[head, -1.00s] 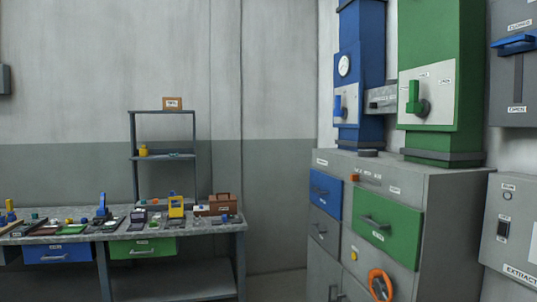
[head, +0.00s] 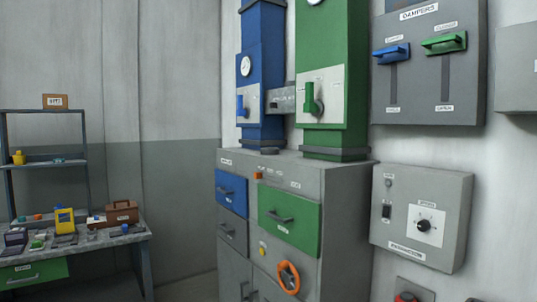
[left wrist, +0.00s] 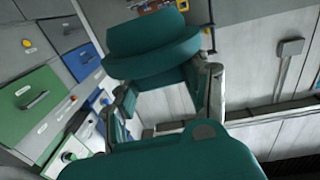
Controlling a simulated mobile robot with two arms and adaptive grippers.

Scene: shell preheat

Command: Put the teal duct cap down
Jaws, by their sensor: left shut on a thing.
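The teal duct cap (left wrist: 150,48) shows in the upper middle of the left wrist view, with a wide rounded rim and a narrower part below it. My left gripper (left wrist: 168,82) is shut on that narrower part, with a grey finger on each side. A large teal surface fills the bottom foreground of this view; I cannot tell whether it is part of my gripper. The cap seems held in the air, clear of any surface. Neither gripper nor the cap shows in the head view. My right gripper is in neither view.
In the head view a workbench (head: 138,236) with several small items stands at the left, below a shelf rack (head: 45,160). A grey cabinet (head: 345,200) carries blue (head: 263,85) and green (head: 345,60) ducts. A damper panel (head: 428,95) and an extractor box (head: 450,185) are on the right wall.

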